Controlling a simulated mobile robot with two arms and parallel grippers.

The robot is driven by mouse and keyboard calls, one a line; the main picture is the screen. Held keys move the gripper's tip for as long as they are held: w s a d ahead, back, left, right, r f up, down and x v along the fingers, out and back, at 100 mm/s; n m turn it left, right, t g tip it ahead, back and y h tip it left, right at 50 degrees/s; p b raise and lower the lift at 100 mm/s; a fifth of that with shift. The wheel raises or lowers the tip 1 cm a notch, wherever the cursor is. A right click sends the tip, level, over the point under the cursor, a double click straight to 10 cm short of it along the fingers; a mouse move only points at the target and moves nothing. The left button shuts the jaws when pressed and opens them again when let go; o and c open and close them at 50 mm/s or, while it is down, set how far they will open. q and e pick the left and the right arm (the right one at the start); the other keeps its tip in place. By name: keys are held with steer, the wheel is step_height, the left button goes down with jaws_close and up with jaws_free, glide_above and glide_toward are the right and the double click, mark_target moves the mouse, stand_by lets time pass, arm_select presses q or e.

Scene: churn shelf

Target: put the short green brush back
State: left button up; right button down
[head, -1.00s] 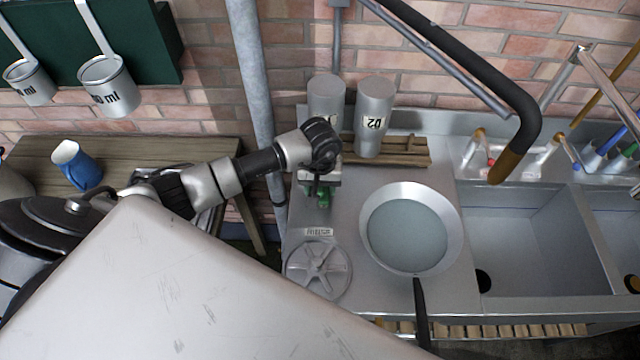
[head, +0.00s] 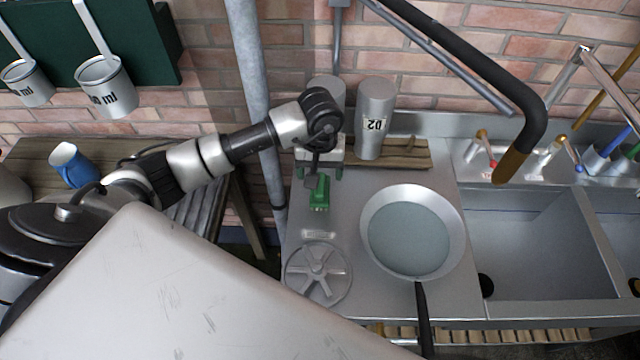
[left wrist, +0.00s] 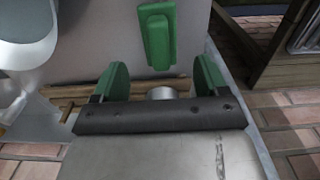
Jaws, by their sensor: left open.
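The short green brush (head: 319,192) lies on the steel counter (head: 345,205), just behind a small white label (head: 318,234). It also shows in the left wrist view (left wrist: 157,36), beyond the fingertips. My left gripper (head: 320,171) is open, behind the brush toward the wall. In the left wrist view its two green fingers (left wrist: 160,76) stand apart, with no brush between them. I cannot tell how high the gripper is above the counter. My right gripper is not in view.
A grey wheel-shaped disc (head: 319,273) lies in front of the label. A wide pan (head: 457,232) with a dark handle is to the right. Metal tumblers (head: 375,112) stand on a wooden rack behind. The sink (head: 520,235) and a dark spout (head: 535,130) are farther right.

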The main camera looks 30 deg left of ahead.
arm_select(q)
steer(key=shift+r+b, duration=0.3)
steer(key=shift+r, duration=2.1)
steer(key=shift+s+f, duration=0.1)
